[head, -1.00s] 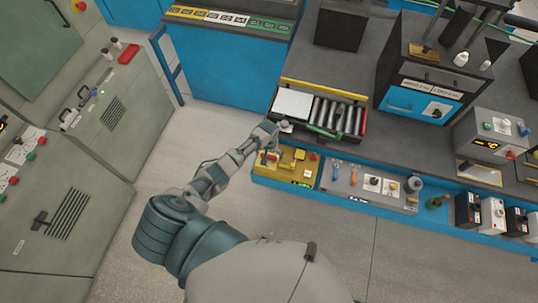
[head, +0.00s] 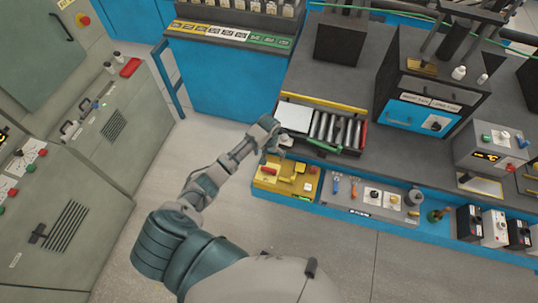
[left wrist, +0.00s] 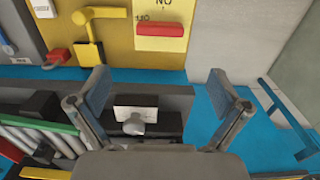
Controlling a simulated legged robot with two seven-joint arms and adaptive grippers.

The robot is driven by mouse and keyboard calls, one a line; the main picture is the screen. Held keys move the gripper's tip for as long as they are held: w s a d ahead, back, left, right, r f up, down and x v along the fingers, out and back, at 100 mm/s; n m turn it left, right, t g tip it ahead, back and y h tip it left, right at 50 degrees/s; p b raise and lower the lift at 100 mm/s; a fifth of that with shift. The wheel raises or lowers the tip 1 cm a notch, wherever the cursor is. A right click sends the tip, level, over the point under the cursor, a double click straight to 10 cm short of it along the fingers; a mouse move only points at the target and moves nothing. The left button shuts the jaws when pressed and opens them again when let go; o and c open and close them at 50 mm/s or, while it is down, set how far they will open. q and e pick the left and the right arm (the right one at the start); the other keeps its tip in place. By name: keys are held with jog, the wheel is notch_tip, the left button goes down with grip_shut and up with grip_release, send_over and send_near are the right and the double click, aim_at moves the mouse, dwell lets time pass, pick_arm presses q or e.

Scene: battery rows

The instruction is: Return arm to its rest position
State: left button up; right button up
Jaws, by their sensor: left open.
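My left arm reaches up from the bottom of the head view. Its gripper (head: 273,148) is at the near left corner of the roller tray (head: 325,150), above the yellow control box (head: 285,178); the fingers are small and partly hidden there. In the left wrist view the gripper (left wrist: 160,78) is open, with its two fingers wide apart and nothing between them. A black fixture with a white plate and a round knob (left wrist: 134,124) shows beyond and below the fingertips. I cannot tell how far it is from the fingers. My right gripper is in neither view.
The blue-edged workbench (head: 330,208) runs to the right, with black machines (head: 430,90) on it. A grey panel of switches (head: 365,193) is beside the yellow box. Green-grey cabinets (head: 95,140) stand left. Open floor (head: 200,150) lies between cabinets and bench.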

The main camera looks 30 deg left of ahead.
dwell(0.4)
pick_arm(q)
jog(key=s+d+f+m+t, duration=0.1)
jog(key=s+d+f+m, duration=0.25)
jog(key=s+d, duration=0.65)
jog(key=s+a+r+m+t, duration=0.1)
jog(key=s+r, duration=0.3)
jog(key=s, duration=0.5)
jog(key=s+r+t, duration=0.2)
jog(key=s+r, duration=0.1)
jog(key=s, duration=0.6)
notch_tip(320, 180, down, 32)
jog(key=s+g+b, duration=0.2)
jog(key=b, duration=0.3)
jog(key=s+a+f+b, duration=0.1)
jog(key=s+f+b, duration=0.1)
jog(key=s+f, duration=0.6)
jog(key=s+a+f+g+b, duration=0.1)
jog(key=s+a+f+b, duration=0.1)
jog(key=s+f, duration=0.7)
notch_tip(320, 180, down, 2)
jog(key=shift+f+m, duration=0.2)
jog(key=shift+m, duration=0.15)
